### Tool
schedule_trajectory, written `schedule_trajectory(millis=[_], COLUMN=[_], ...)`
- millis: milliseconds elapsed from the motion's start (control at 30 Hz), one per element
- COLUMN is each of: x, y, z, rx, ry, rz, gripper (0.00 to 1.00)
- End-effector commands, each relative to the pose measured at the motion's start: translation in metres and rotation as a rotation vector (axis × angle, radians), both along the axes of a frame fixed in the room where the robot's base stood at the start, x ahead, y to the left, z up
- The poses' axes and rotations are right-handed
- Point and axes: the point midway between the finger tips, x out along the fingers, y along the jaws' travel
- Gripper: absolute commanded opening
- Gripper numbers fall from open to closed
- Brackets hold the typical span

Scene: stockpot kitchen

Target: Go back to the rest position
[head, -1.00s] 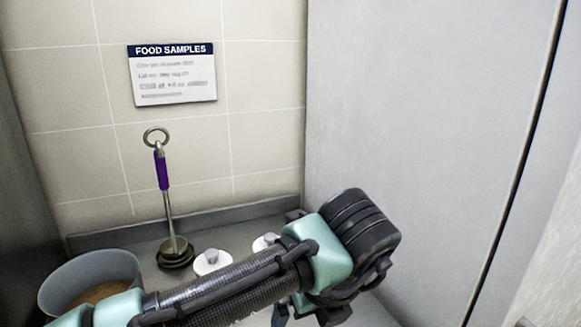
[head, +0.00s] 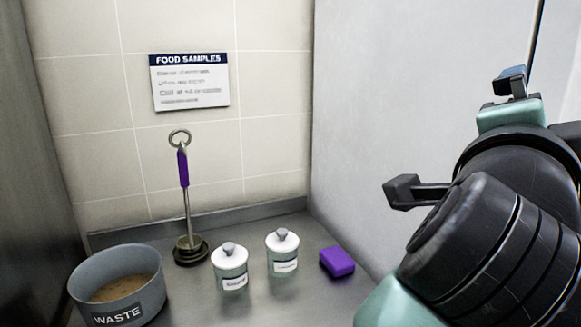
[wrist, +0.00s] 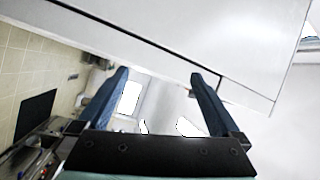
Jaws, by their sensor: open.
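My arm is raised at the right of the head view, clear of the counter. My gripper (wrist: 160,85) shows in the wrist view with its two blue fingers spread wide and nothing between them. In the head view only part of its end shows at the upper right, and its fingertips are not clear there.
On the steel counter stand a grey WASTE tub (head: 150,293) with brown contents, a purple-handled tool (head: 184,170) upright in a dark base, two white-lidded jars (head: 230,268) (head: 283,252) and a purple block (head: 337,262). A grey panel (head: 390,110) rises at right, near my arm.

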Motion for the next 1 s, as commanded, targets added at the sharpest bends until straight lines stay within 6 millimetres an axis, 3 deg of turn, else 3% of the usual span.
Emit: schedule_trajectory(millis=[33,100,200,400,500,533,800,1000], x=[-0.009,-0.019,-0.033,-0.065,-0.082,-0.081,-0.079,-0.079], y=[0.017,0.051,0.104,0.199,0.233,0.231,0.230,0.230], z=[0.024,0.052,0.074,0.080,0.083,0.099,0.164,0.200], rx=[-0.185,-0.428,-0.717,-1.117,-1.240,-1.232,-1.227,-1.226], ry=[-0.007,-0.024,-0.051,-0.138,-0.188,-0.187,-0.184,-0.183], rz=[0.001,0.012,0.028,0.060,0.069,0.067,0.068,0.069], gripper=[1.00,1.00,1.00,1.00,1.00,1.00,1.00,1.00])
